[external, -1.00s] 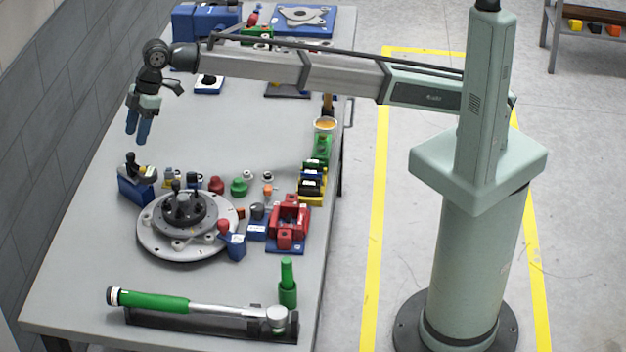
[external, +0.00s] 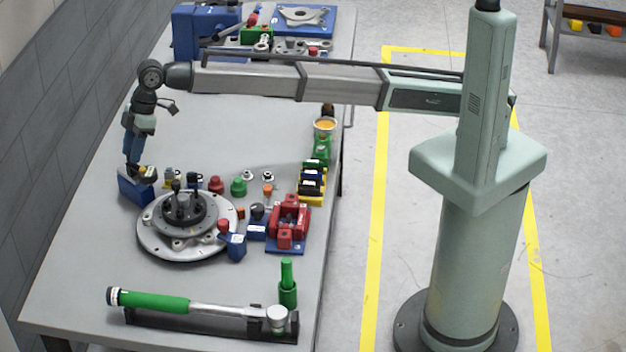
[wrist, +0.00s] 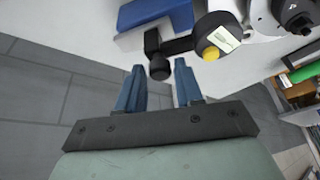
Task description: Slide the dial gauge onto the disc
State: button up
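The dial gauge (external: 147,171) has a dark body, a white label face and a yellow button. It sits at the blue block (external: 136,190) at the left of the fixture, and it also shows in the wrist view (wrist: 218,36) with a black knobbed stem pointing toward my gripper. My gripper (external: 132,169) is right over the gauge. In the wrist view my gripper (wrist: 158,70) has its blue fingers apart, one on each side of the black knob, with gaps visible. The round grey disc (external: 153,231), with a dark hub on top, lies to the right of the block.
Several small fixtures stand behind and right of the disc, including a red clamp block (external: 289,222) and a green knob (external: 238,187). A green-handled torque wrench (external: 155,302) lies in front on a black stand. The table behind the gauge is largely clear.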

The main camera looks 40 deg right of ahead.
aim_at(146, 172)
grip_shut()
jog(key=s, duration=0.4)
jog(key=s+d, duration=0.1)
jog(key=s, duration=0.2)
jog(key=shift+d, duration=0.1)
jog(key=shift+o, duration=1.9)
grip_release()
jog(key=shift+w+r, duration=0.1)
jog(key=v, duration=1.3)
jog(key=shift+d+r, duration=0.2)
jog(key=shift+r, duration=0.05)
